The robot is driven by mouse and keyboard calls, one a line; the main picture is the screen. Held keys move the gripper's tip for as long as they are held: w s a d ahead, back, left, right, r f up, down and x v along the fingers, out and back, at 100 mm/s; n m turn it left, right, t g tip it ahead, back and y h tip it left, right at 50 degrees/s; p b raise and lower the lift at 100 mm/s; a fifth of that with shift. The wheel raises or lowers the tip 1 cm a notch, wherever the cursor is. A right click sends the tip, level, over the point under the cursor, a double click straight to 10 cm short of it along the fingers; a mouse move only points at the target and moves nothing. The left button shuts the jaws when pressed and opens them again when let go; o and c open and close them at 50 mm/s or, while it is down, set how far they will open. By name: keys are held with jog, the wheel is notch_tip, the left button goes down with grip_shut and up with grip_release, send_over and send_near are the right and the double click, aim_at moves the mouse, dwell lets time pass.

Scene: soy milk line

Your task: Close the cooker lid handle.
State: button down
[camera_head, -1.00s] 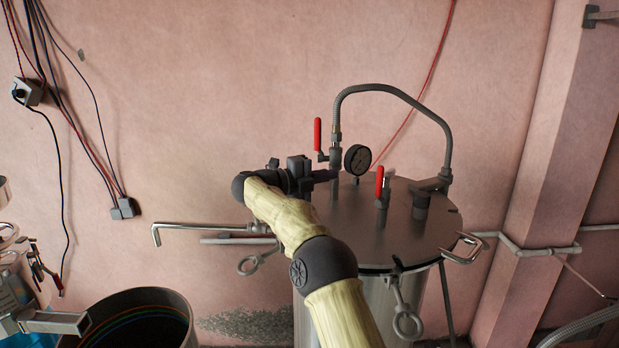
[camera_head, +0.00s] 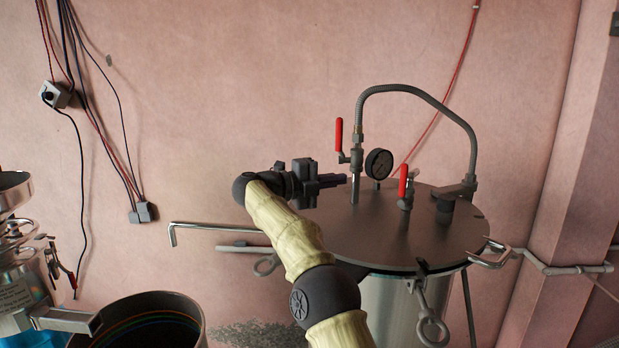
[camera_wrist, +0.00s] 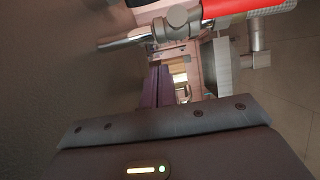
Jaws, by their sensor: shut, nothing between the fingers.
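The steel cooker (camera_head: 385,310) stands at centre right with its flat round lid (camera_head: 440,240) on. One red valve handle (camera_head: 339,136) stands upright on a pipe at the lid's back left. A second red handle (camera_head: 403,180) stands upright nearer the lid's middle. My gripper (camera_head: 346,180) is shut and empty. It points right over the lid's left part, its tip just left of the back valve's pipe; I cannot tell whether they touch. In the wrist view a red handle (camera_wrist: 245,8) lies across the top right, beyond the dark fingers (camera_wrist: 157,88).
A pressure gauge (camera_head: 378,163) and an arched hose (camera_head: 420,92) rise from the lid. A loop clamp (camera_head: 430,318) hangs at its front, and a bent rod (camera_head: 200,227) sticks out left. An open pot (camera_head: 190,305) stands lower left. The pink wall is close behind.

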jog(key=shift+w+a+r, duration=0.1)
jog(key=shift+w+a, duration=0.1)
jog(key=shift+a, duration=0.4)
jog(key=shift+w+a+p, duration=0.45)
jog(key=shift+a+p, duration=0.2)
jog(key=shift+p, duration=0.45)
jog(key=shift+w+a+r+p, duration=0.1)
jog(key=shift+a+p, duration=0.25)
jog(key=shift+p, duration=0.25)
jog(key=shift+w+a+r+p, duration=0.1)
jog(key=shift+a+p, duration=0.25)
jog(key=shift+p, duration=0.25)
jog(key=p, duration=0.2)
jog(key=a+p, duration=0.1)
jog(key=p, duration=0.1)
jog(key=shift+w+a, duration=0.25)
jog(key=shift+w, duration=0.15)
jog(key=shift+w+a+f+p, duration=0.1)
jog(key=shift+a+f+p, duration=0.2)
jog(key=shift+p, duration=0.1)
jog(key=shift+d, duration=0.2)
